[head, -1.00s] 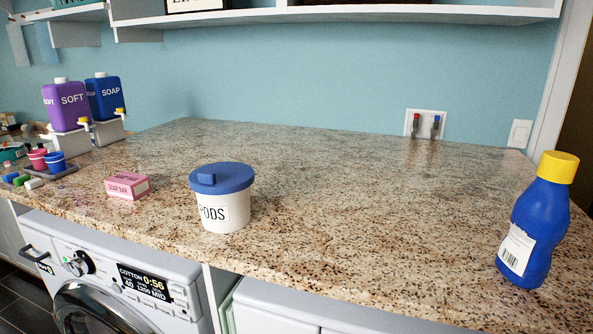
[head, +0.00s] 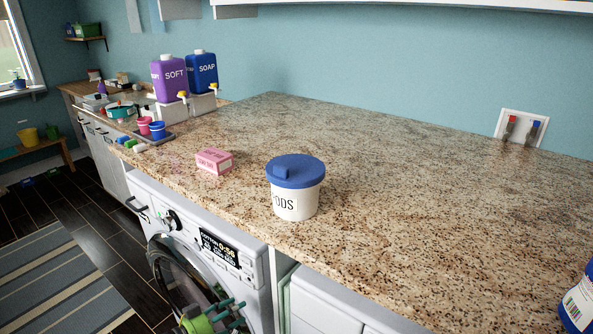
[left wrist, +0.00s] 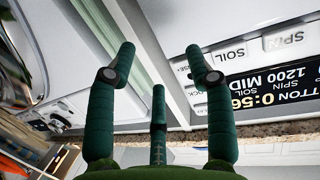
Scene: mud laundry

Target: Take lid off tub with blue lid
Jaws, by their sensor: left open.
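The tub (head: 296,203) is white with part of a "PODS" label showing. It stands upright on the granite counter, near the front edge. Its blue lid (head: 300,170) sits on top and has a small raised blue tab. My left gripper (head: 236,312) is at the bottom of the head view, low in front of the washing machine and below the counter. Its green fingers are spread open and empty, as the left wrist view also shows (left wrist: 160,62). The tub is not visible in the left wrist view. My right gripper is not in view.
A pink soap box (head: 214,161) lies left of the tub. Purple (head: 169,78) and blue (head: 202,73) soap dispensers stand farther back. The counter (head: 420,190) right of the tub is clear. The washing machine (head: 200,240) is below.

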